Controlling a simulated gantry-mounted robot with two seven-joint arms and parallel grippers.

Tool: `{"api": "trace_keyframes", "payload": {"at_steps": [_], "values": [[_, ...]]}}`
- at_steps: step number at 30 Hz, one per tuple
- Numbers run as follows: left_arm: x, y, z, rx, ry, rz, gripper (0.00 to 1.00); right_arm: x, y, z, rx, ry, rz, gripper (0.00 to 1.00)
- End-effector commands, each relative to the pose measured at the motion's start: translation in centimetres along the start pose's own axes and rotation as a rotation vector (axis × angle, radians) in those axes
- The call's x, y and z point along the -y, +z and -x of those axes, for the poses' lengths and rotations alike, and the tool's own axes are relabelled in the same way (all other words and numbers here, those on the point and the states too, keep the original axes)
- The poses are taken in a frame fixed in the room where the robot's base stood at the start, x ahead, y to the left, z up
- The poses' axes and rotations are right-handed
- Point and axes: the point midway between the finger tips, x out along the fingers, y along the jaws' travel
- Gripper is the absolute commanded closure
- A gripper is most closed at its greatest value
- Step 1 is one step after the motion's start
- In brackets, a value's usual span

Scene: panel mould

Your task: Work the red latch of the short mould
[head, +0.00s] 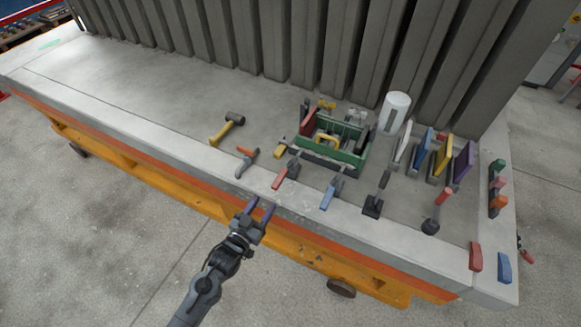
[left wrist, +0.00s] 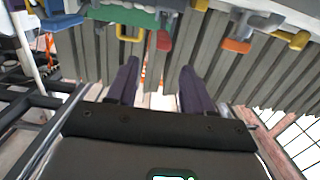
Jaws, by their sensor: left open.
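A latch with a red handle (head: 280,179) sits at the front edge of the concrete bed, left of a blue-handled latch (head: 327,198). My left gripper (head: 260,209) is open and empty, just in front of the bed's edge and short of the red handle, apart from it. In the left wrist view a red handle (left wrist: 164,41) shows beyond and between the two open fingers (left wrist: 159,80). More red handles stand farther right, one upright (head: 445,196) and one at the right front corner (head: 476,257). Which parts make up the short mould I cannot tell. My right gripper is out of view.
A green tool box (head: 347,152) stands behind the red latch. A white cylinder (head: 395,110) and grey ribs (head: 270,45) stand behind. The bed's left part is clear.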

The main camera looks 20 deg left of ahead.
Motion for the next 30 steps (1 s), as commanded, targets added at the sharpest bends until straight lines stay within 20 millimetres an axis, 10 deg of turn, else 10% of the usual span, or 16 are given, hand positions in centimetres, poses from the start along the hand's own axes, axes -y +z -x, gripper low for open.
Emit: {"api": "trace_keyframes", "payload": {"at_steps": [9,30], "values": [[0.6,1.5,-2.7,-0.061,-0.001,-0.013,0.49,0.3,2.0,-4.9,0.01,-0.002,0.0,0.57],[0.7,0.5,-11.3,-0.074,-0.001,-0.016,0.49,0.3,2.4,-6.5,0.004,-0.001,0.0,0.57]]}}
